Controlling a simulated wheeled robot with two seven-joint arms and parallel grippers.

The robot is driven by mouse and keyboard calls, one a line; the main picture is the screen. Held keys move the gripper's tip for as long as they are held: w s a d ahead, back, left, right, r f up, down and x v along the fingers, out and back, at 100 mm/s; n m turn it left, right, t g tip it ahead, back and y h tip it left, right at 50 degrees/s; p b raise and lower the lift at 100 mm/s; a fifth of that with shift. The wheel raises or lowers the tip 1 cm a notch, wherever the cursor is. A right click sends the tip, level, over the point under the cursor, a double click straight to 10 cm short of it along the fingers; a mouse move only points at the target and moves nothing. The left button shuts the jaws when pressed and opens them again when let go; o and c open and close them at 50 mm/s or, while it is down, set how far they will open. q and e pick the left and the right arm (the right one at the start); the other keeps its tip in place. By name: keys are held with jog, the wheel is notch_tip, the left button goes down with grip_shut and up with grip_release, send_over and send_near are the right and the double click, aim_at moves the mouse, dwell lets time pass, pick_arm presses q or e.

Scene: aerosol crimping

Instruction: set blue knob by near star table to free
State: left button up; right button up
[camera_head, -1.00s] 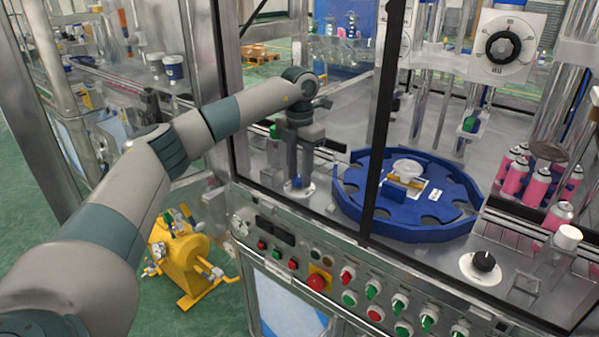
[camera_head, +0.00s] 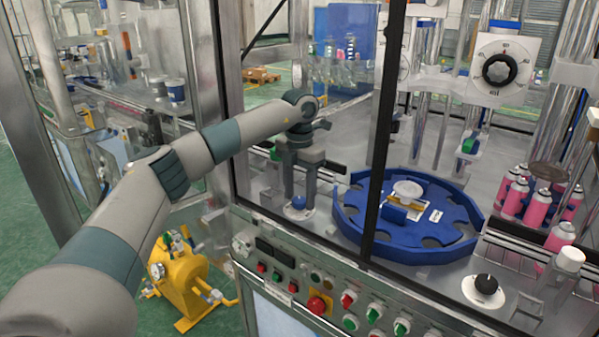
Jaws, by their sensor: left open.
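The blue knob (camera_head: 298,202) sits on a round white dial plate on the machine deck, left of the blue star table (camera_head: 352,228). My left gripper (camera_head: 299,194) points down at the knob, with its two grey fingers apart. The fingertips are at or just above the knob, one to either side as seen here. I cannot tell whether they touch it. The knob's pointer and the dial marks are too small to read. My right gripper is out of view.
A dark upright frame post (camera_head: 383,130) stands in front of the star table. A black knob (camera_head: 485,285) on a white dial is at the right front. Pink cans (camera_head: 538,208) stand at the right. A button panel (camera_head: 330,290) runs along the front.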

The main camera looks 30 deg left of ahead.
pick_arm(q)
jog(key=shift+r, duration=0.6)
notch_tip(320, 180, up, 6)
jog(key=shift+w+f+b, duration=0.1)
jog(key=shift+f+b, duration=0.05)
jog(key=shift+b, duration=0.45)
notch_tip(320, 180, up, 9)
send_over(300, 199)
jog(key=shift+r, duration=0.7)
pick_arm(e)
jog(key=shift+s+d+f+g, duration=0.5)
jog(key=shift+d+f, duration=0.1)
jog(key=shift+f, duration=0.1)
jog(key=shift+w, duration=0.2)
